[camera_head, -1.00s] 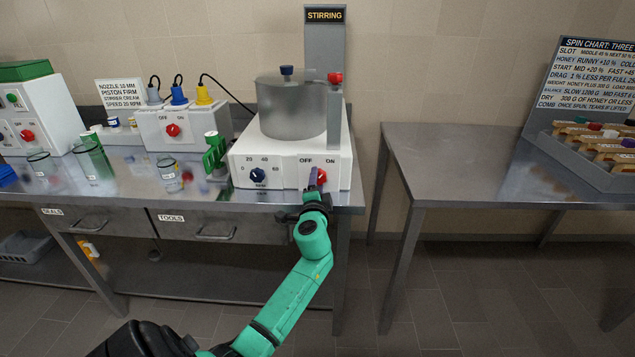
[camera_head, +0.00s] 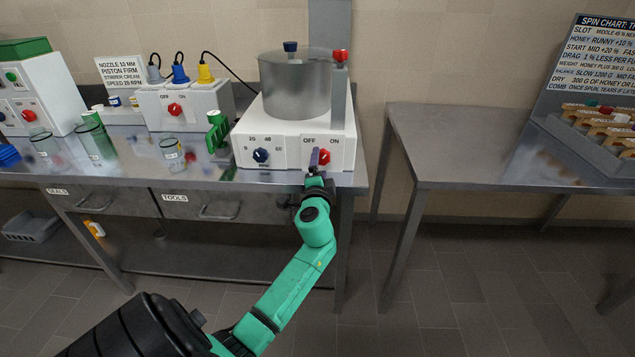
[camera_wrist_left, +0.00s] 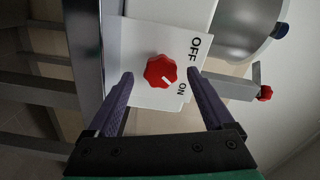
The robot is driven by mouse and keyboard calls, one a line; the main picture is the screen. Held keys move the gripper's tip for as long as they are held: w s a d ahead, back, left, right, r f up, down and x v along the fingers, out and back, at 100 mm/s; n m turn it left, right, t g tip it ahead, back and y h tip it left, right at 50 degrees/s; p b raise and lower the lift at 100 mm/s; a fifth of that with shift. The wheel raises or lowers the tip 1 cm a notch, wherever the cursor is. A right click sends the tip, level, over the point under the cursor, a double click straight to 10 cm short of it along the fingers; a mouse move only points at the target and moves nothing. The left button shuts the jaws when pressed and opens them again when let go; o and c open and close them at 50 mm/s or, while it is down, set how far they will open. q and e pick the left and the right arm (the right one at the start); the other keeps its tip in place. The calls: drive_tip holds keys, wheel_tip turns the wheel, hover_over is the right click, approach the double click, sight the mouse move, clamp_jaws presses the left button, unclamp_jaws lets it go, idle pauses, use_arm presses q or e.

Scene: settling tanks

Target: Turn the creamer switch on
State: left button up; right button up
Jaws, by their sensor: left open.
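The white machine (camera_head: 285,133) with a grey metal pot carries a red OFF/ON knob (camera_head: 324,157) at the right of its front. My left gripper (camera_head: 319,157) is open in front of this knob. In the left wrist view the knob (camera_wrist_left: 160,71) sits between the spread purple fingertips of the gripper (camera_wrist_left: 160,77), with a gap on each side. A pale mark on the knob lies toward its lower right in that view, on the ON label's side. Whether the fingertips reach past the knob's face is hard to tell. My right gripper is not in view.
A blue dial (camera_head: 261,155) is left of the red knob. Another white box (camera_head: 181,107) with a red OFF/ON knob stands farther left, with glass jars (camera_head: 171,153) in front. The right table (camera_head: 450,145) is mostly bare, with a rack (camera_head: 600,150) at its far end.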

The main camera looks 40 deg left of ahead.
use_arm(q)
drive_tip(key=b+v, duration=0.1)
drive_tip(key=v, duration=1.1)
drive_tip(key=shift+s+b, duration=0.15)
drive_tip(key=shift+b, duration=0.2)
drive_tip(key=shift+d, duration=0.1)
